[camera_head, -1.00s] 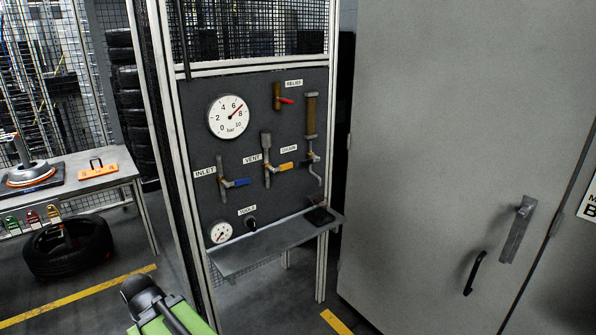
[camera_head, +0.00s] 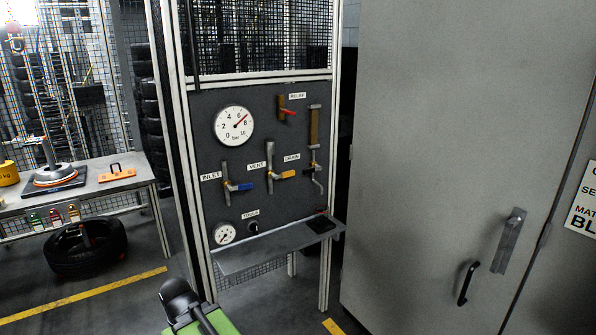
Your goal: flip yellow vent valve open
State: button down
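The yellow vent valve handle (camera_head: 284,174) is on the dark panel (camera_head: 205,130), right of the VENT label (camera_head: 256,166). The handle lies roughly level, pointing right from its vertical pipe (camera_head: 269,160). The blue inlet handle (camera_head: 240,187) is lower left of it, also roughly level. A red handle (camera_head: 288,112) is above, near the RELIEF label. A black and green part of my own body shows at the bottom, apart from the panel. My gripper's fingers cannot be made out.
A narrow shelf (camera_head: 262,252) juts out below the panel, with a dark item (camera_head: 320,224) on its right end. The large gauge (camera_head: 233,125) is upper left. A tall grey cabinet (camera_head: 430,140) stands right. A table (camera_head: 120,183) and a tyre (camera_head: 85,250) are left. Floor before the shelf looks clear.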

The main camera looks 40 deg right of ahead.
aim_at(284, 175)
jog(key=z, duration=0.25)
jog(key=i, duration=1)
jog(key=u, duration=0.1)
